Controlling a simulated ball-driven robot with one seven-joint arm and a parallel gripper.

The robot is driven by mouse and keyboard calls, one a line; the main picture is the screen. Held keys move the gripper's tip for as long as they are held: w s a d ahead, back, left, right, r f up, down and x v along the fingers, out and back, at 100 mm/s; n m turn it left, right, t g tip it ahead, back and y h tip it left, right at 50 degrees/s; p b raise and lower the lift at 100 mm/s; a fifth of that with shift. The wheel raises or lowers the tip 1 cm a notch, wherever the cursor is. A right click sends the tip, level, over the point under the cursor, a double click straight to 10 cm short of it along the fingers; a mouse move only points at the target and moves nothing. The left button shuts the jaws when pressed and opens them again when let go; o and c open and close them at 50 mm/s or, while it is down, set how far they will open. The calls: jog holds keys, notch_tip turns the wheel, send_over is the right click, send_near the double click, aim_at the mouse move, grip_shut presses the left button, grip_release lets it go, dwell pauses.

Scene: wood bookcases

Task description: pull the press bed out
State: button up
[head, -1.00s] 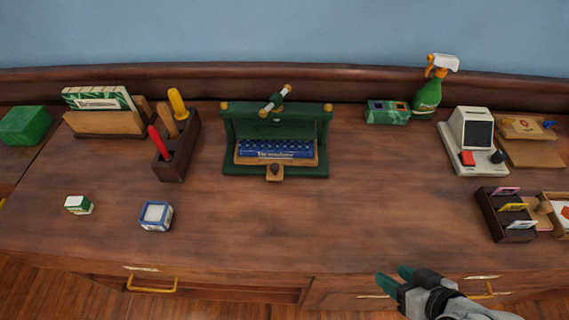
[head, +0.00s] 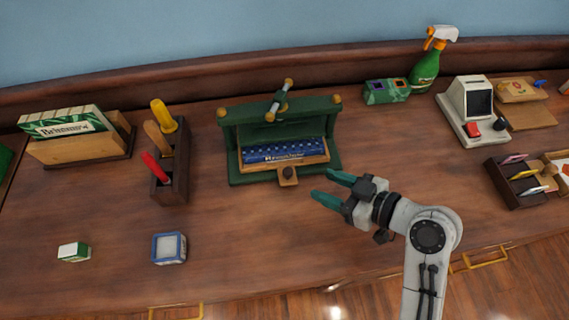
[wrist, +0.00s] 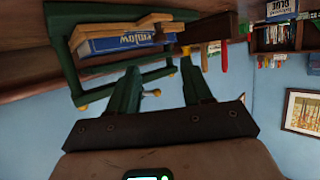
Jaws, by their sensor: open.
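The green press (head: 238,150) with gold corner knobs and a crossbar handle on top stands at the middle of the desk. Its wooden press bed (head: 289,182) sits inside the frame, with a front tab and a dark knob (head: 288,172). A blue book (head: 270,154) lies on the bed. My gripper (head: 328,188) is open and empty, to the right of the tab and apart from it, fingers pointing left. In the wrist view the press (wrist: 62,50) and blue book (wrist: 112,43) appear upside down beyond my open fingers (wrist: 158,66).
A dark tool holder (head: 170,188) with red and yellow handles stands left of the press. A blue-edged box (head: 169,248) and a green-white box (head: 74,252) lie in front. A spray bottle (head: 426,72) and card machine (head: 472,105) stand right. Desk before the press is clear.

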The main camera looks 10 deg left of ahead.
aim_at(289, 172)
jog(key=p+x, duration=0.1)
jog(key=x, duration=0.9)
jog(key=shift+s, duration=0.1)
grip_shut()
dwell(0.3)
